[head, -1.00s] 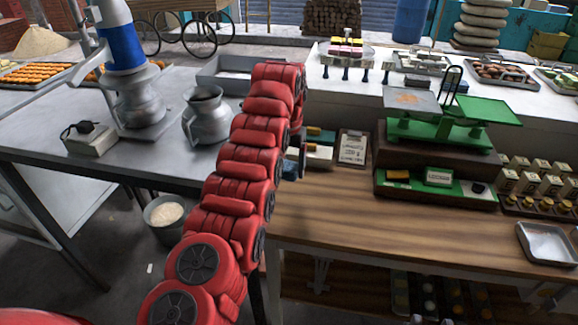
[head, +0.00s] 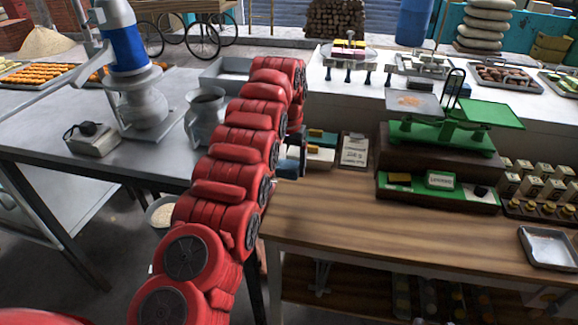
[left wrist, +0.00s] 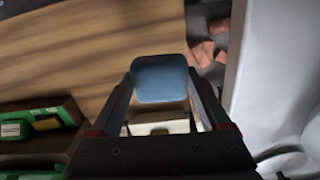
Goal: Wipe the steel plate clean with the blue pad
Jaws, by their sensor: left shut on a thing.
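My left gripper (head: 296,152) is at the left end of the wooden counter, partly hidden behind my red arm. In the left wrist view its two fingers (left wrist: 161,92) are shut on the blue pad (left wrist: 160,76). The pad also shows as a small blue patch in the head view (head: 287,168). The steel plate (head: 413,104) is the grey pan on the left side of the green balance scale. Brownish residue lies on its middle. The pad is well to the left of the plate and apart from it. My right gripper is in neither view.
The green scale (head: 440,132) stands on a dark wooden block. A clipboard (head: 355,150) and small boxes stand between gripper and scale. A metal tray (head: 548,248) lies at the right. The wooden counter (head: 390,225) has free room in front. Metal pots (head: 206,112) stand at the left.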

